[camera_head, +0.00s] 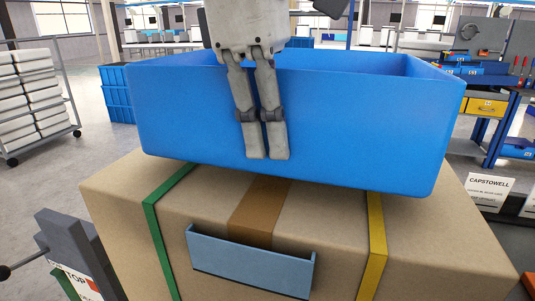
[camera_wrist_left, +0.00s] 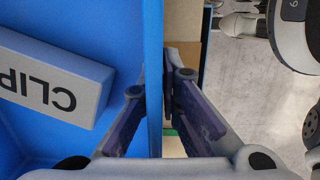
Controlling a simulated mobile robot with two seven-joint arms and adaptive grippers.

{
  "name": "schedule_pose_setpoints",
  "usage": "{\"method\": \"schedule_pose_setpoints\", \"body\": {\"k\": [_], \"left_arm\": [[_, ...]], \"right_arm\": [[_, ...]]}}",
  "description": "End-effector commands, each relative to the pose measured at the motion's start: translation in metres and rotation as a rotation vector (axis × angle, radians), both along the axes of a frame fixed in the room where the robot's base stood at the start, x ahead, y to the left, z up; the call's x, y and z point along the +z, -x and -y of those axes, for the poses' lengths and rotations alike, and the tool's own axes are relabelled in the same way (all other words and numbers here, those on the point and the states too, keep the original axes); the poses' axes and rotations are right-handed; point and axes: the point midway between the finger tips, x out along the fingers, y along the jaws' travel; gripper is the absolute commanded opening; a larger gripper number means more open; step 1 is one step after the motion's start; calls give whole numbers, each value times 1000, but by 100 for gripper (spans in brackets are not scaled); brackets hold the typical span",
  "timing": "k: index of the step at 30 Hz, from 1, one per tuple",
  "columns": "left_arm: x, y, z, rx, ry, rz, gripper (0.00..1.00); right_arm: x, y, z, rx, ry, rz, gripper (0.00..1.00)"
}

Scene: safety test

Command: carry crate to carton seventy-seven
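A large blue crate (camera_head: 190,120) is above a brown carton (camera_head: 410,245) in the head view. The carton has brown tape, a green strap, a yellow strap and a blue-grey holder (camera_head: 250,264); no number is readable. I cannot tell whether the crate touches it. My left gripper (camera_head: 267,155) points down at the crate's near wall. In the left wrist view, my left gripper (camera_wrist_left: 165,80) is closed around this wall (camera_wrist_left: 154,30), one finger inside and one outside. A grey box marked "CLIP" (camera_wrist_left: 95,72) lies inside the crate. My right gripper is not seen.
A wheeled rack (camera_head: 35,100) with white boxes stands at the left. Stacked blue bins (camera_head: 118,95) are behind the crate. A tool bench (camera_head: 490,105) and a "CAPSTOWELL" sign (camera_head: 490,187) are at the right. Grey floor shows at the left.

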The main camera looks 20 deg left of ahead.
Motion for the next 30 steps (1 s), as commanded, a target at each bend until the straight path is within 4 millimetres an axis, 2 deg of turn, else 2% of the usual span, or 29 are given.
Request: {"method": "schedule_pose_setpoints", "body": {"k": [3,6,17,18,20,30], "left_arm": [[-19,0,-1,-2,-1,3,0],[-28,0,-1,-1,0,4,0],[-32,0,0,0,2,4,0],[-33,0,0,1,0,1,12],[-33,0,0,1,0,1,25],[-33,0,0,1,-1,0,25]], "right_arm": [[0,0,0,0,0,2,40],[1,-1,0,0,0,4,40],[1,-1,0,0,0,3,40],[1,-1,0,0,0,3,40],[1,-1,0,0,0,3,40],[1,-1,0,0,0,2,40]]}}
